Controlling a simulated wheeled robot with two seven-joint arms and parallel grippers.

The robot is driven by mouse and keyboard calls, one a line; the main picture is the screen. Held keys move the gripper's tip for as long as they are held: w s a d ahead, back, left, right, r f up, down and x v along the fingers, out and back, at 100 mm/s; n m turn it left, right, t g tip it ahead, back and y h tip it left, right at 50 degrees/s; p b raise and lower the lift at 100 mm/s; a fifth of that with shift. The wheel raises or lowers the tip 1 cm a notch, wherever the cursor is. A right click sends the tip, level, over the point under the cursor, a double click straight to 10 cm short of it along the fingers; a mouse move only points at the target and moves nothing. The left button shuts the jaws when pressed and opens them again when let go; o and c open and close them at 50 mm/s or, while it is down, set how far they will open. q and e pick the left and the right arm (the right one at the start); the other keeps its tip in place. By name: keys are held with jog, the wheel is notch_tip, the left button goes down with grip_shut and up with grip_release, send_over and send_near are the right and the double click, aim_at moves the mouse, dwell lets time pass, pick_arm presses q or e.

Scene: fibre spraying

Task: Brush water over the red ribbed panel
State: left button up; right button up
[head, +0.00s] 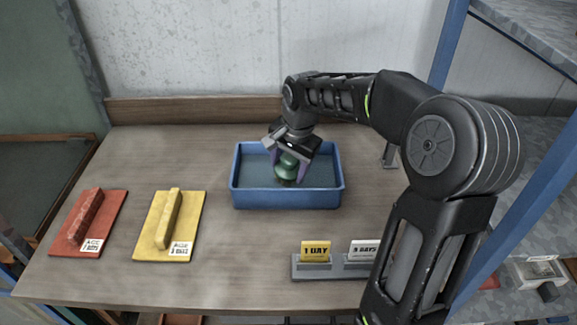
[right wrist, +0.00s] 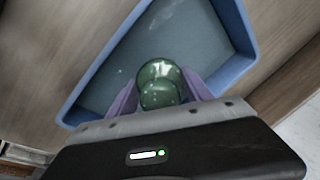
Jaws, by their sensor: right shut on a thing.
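The red ribbed panel (head: 88,222) lies flat at the left of the table, with a raised rib along it and a white label at its lower right. A blue tub (head: 287,200) stands at the middle of the table; it also shows in the right wrist view (right wrist: 240,28). My right gripper (head: 291,170) reaches down into the tub and is shut on a green rounded handle (head: 287,167), seen between purple fingers in the right wrist view (right wrist: 160,82). The lower end of the handled tool is hidden. My left gripper is out of view.
A yellow ribbed panel (head: 170,225) lies between the red panel and the tub. A grey holder (head: 313,270) with a yellow "1 DAY" card (head: 315,250) and a white card (head: 363,250) sits at the front, partly behind my right arm. Bare table lies between panels and tub.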

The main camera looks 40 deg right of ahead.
notch_tip(320, 180, up, 5)
jog(key=p, duration=0.3)
jog(key=shift+r+p, duration=2.6)
jog(key=shift+r, duration=0.75)
jog(key=w+a+f+n+y, duration=0.1)
jog(key=w+a+f+n, duration=0.1)
jog(key=a+n, duration=0.5)
jog(key=w+a+f+n+g+y, duration=0.1)
jog(key=w+a+f+n, duration=0.1)
jog(key=a+n, duration=0.5)
jog(key=a, duration=0.5)
jog(key=shift+f+g+y, duration=0.25)
jog(key=shift+g+y, duration=0.05)
jog(key=shift+y, duration=0.1)
jog(key=shift+a, duration=0.15)
